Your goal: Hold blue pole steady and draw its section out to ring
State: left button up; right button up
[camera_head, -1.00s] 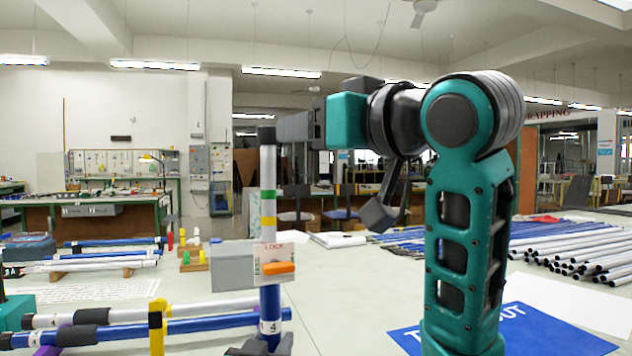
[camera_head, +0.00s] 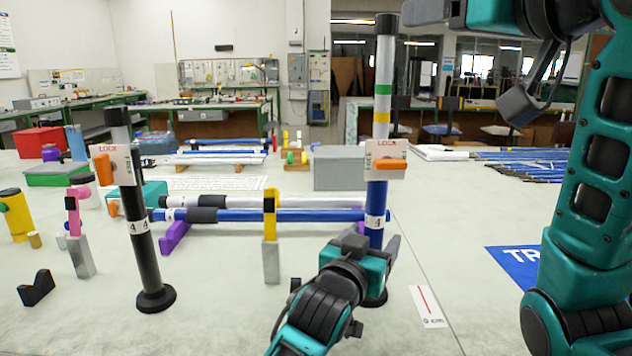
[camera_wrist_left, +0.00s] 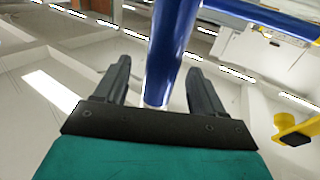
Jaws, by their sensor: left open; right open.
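The blue pole (camera_head: 375,220) stands upright on a dark round base. Its silver upper section (camera_head: 384,65) has a black cap, a green ring (camera_head: 382,89) and a yellow ring (camera_head: 381,117). A white clamp (camera_head: 385,174) marked LOCK sits at the joint, its orange lever (camera_head: 390,164) lying level. My left gripper (camera_head: 378,248) is open low on the pole; in the left wrist view the blue tube (camera_wrist_left: 170,45) passes between its spread fingers (camera_wrist_left: 158,82). My right gripper (camera_head: 412,12) is open beside the black cap at the top edge, partly cut off; contact cannot be told.
A black pole (camera_head: 136,215) with a similar clamp stands to the left. Blue and silver tubes (camera_head: 280,214) lie behind my left gripper, near a yellow post (camera_head: 270,230). A grey box (camera_head: 338,168) stands behind.

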pick_arm(q)
jog(key=v, duration=0.6)
jog(key=shift+s, duration=0.4)
jog(key=shift+w+d, duration=0.1)
